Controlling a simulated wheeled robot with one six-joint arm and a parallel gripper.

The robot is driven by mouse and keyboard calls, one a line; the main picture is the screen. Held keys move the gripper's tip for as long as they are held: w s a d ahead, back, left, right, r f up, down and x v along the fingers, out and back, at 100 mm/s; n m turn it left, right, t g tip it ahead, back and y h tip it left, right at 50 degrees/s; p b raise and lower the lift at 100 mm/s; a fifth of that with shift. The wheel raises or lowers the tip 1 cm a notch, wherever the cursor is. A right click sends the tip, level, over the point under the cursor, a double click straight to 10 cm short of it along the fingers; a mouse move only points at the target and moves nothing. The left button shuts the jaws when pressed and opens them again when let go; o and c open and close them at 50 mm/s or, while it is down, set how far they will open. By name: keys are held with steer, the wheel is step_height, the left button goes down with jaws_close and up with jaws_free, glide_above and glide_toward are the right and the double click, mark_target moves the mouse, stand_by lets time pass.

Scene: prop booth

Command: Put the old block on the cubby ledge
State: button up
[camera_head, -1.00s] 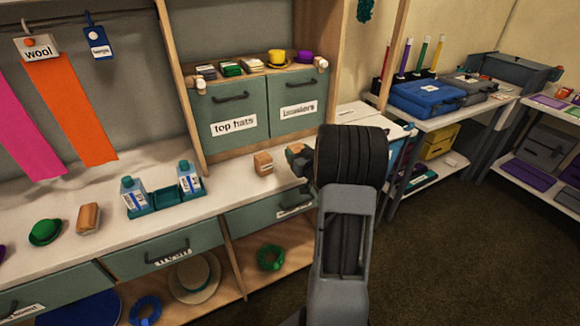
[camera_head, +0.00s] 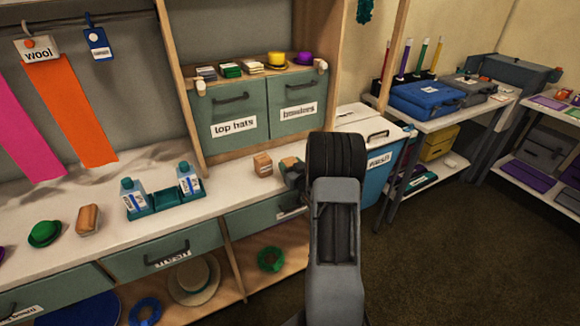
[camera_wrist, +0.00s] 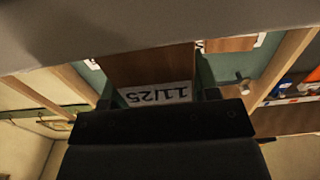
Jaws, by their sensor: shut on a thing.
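A brown wooden block (camera_head: 288,162) is in my gripper (camera_head: 293,176), low over the white counter at its right part. In the wrist view the held block (camera_wrist: 150,62) fills the upper middle, with a white label that reads "11/25", upside down. My gripper is shut on it; my dark arm hides part of it in the head view. I cannot tell whether it touches the counter. A second brown block (camera_head: 263,164) stands on the counter just left of the held one. The wooden cubby ledge (camera_head: 234,77) above the "top hats" and "bowlers" drawers carries several small items.
On the counter (camera_head: 225,183) a teal tray (camera_head: 165,198) holds two bottles. A green hat (camera_head: 45,233) and another tan block (camera_head: 88,219) lie farther left. A blue bin (camera_head: 376,178) stands right of my arm. Small yellow and purple hats occupy the ledge's right end.

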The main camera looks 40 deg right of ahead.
steer(key=shift+f, duration=0.2)
steer(key=o, duration=1)
steer(key=shift+c, duration=0.2)
steer(key=shift+r, duration=0.1)
